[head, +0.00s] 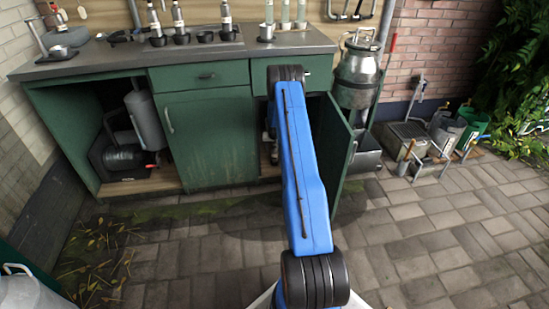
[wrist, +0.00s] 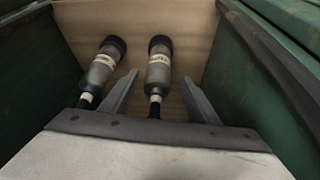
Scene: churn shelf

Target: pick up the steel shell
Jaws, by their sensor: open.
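In the wrist view, two similar grey metallic shells with pale labels and black ends are inside a cabinet: a left shell (wrist: 100,72) and a right shell (wrist: 158,72). I cannot tell for sure which one is the steel shell. My gripper (wrist: 160,77) is open. Its fingers are on either side of the right shell, and I cannot tell whether they touch it. The left shell is outside the left finger. The head view shows my arm reaching into the open right part of the green cabinet, with the gripper hidden.
The green cabinet's open door (head: 338,155) is right of my arm. More labelled shells (head: 178,18) stand in black cups on the counter (head: 110,60). A milk churn (head: 357,75) stands at the right. Green cabinet walls (wrist: 275,85) are close beside the gripper.

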